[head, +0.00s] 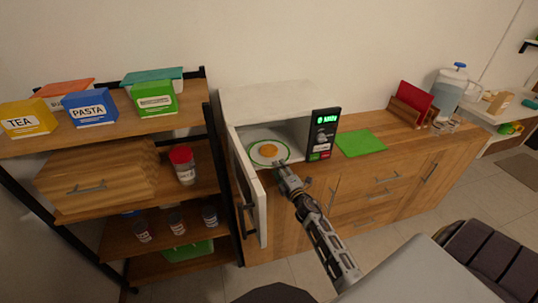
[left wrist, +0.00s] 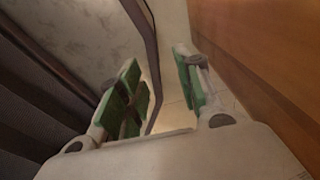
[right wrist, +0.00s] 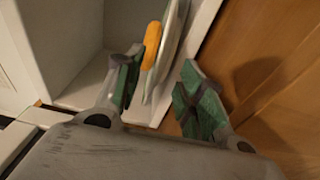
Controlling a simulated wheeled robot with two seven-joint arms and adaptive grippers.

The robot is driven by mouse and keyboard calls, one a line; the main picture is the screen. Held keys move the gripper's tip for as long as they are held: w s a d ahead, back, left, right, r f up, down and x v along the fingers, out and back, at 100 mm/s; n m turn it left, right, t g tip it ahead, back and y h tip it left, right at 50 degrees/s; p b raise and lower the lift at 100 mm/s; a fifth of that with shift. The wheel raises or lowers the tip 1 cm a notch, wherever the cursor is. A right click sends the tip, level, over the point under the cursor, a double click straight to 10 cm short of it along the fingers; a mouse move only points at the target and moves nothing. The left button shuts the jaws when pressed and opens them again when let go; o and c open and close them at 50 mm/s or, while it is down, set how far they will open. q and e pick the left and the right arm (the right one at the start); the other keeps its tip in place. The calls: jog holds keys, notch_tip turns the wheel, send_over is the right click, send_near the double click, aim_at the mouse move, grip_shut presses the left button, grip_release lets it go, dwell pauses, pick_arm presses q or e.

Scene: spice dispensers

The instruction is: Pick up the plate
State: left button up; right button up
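The white plate (head: 255,159) with a green rim and a fried egg (head: 269,151) on it sits inside the open microwave (head: 280,100). My right gripper (head: 280,167) is at the plate's front edge. In the right wrist view the plate (right wrist: 172,55) shows edge-on, its near edge lying between the green finger pads of the open right gripper (right wrist: 160,85). A gap shows on the right pad's side; contact on the left pad's side cannot be told. My left gripper (left wrist: 160,88) is open and empty, and is outside the head view.
The microwave door (head: 252,190) hangs open at the left. A shelf rack (head: 150,200) with boxes and jars stands left of it. A green board (head: 360,143) lies on the wooden counter (head: 385,128) to the right. A red board (head: 415,97) stands in a holder farther right.

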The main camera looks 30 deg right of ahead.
jog(key=shift+w+d+f, duration=0.1)
jog(key=shift+w+d, duration=0.05)
jog(key=shift+w, duration=1.35)
grip_shut()
